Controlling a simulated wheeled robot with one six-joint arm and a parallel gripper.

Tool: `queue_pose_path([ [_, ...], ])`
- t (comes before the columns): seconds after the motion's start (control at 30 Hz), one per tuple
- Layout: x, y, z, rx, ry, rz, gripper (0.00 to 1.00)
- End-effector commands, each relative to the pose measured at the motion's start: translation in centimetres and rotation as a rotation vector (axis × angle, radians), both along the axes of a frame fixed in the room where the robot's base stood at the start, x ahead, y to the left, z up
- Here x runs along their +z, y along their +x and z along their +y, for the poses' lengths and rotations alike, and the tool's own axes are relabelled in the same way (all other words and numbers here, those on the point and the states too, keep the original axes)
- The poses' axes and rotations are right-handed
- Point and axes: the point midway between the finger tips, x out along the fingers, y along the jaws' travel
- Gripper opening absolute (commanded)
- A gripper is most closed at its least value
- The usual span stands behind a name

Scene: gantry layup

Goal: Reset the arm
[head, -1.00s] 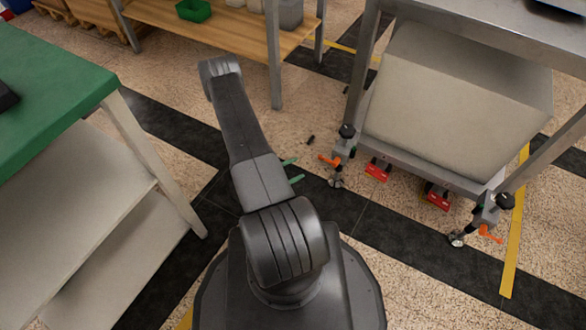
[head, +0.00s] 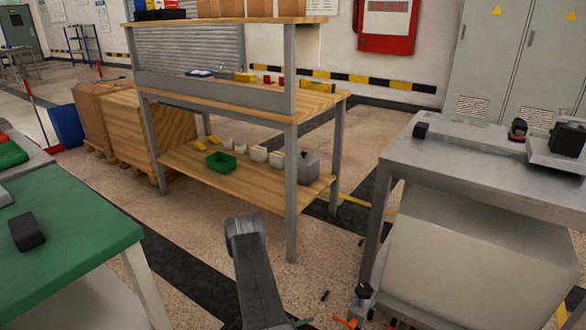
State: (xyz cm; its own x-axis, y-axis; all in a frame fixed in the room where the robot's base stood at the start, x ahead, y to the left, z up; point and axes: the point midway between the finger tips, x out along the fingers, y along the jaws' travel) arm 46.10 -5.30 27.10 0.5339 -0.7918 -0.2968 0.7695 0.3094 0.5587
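My arm (head: 256,280) rises from the bottom edge in the head view, over the floor between the green-topped table and the metal bench. Its grey forearm and elbow show. Of my gripper, only a small green tip (head: 303,322) shows at the bottom edge, right of the arm. The rest is hidden by the arm or out of frame, so whether it is open and whether it holds anything cannot be seen.
A green-topped table (head: 75,243) with a dark block (head: 27,232) stands left. A wooden workbench (head: 215,185) with bins is ahead. A metal bench (head: 470,175) stands close on the right. A small black piece (head: 325,296) lies on the floor between.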

Motion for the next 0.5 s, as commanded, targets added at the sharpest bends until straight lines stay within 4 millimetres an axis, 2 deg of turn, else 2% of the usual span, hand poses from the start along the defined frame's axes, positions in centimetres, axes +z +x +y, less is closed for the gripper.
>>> queue_pose_path([
  [0.5, -2.1, 3.5, -5.3, -0.004, 0.001, -0.003, 0.47],
])
